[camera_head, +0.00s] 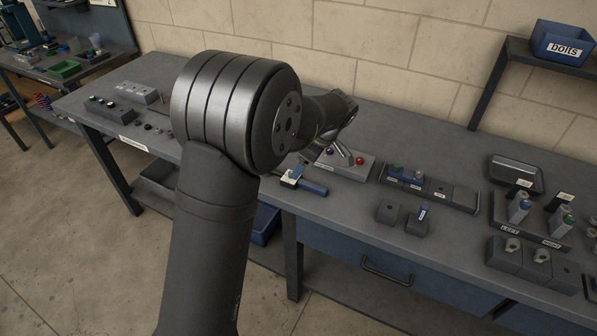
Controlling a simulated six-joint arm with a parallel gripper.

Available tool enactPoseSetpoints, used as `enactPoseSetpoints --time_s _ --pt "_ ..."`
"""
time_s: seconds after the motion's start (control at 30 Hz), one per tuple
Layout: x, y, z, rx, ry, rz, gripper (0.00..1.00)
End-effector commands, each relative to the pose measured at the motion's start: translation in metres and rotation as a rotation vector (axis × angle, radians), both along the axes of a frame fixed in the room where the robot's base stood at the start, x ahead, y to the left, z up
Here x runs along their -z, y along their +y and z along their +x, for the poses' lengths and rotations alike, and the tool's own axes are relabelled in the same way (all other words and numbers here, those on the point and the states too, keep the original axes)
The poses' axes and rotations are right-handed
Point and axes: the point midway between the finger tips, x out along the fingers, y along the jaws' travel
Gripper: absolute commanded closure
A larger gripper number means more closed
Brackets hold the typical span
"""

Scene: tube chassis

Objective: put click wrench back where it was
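A tool with a blue handle (313,188), possibly the click wrench, is at the front edge of the bench, with a small pale and yellowish part at its left end. My gripper (307,155) is just above and behind it, largely hidden by my own arm. I cannot tell whether its fingers touch the tool or are open or shut. Behind the tool is a grey block (357,170) with metal levers and a red ball knob (360,160). No empty place for the wrench can be made out.
A long dark rack (460,197) with blue-topped parts lies right of the lever block. Two small dark blocks (388,213) stand before it. Farther right are an empty dark tray (515,175) and labelled holders with cylinders (519,207). A blue bolts bin (562,43) sits on a shelf.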

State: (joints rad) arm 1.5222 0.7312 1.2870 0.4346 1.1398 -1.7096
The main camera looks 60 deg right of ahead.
Motion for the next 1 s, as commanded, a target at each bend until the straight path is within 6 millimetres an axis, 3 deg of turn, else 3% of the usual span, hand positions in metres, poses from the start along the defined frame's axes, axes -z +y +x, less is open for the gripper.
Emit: enactPoseSetpoints --time_s 0.2,0.4,0.77,1.0 --pt "-0.035 0.0 -0.015 0.001 -0.001 -0.001 0.3" --pt "-0.047 0.0 -0.02 0.0 0.0 0.002 0.3" --pt "-0.046 0.0 -0.019 0.0 0.0 0.003 0.3" --pt "-0.022 0.001 -0.009 -0.001 0.0 0.005 0.3"
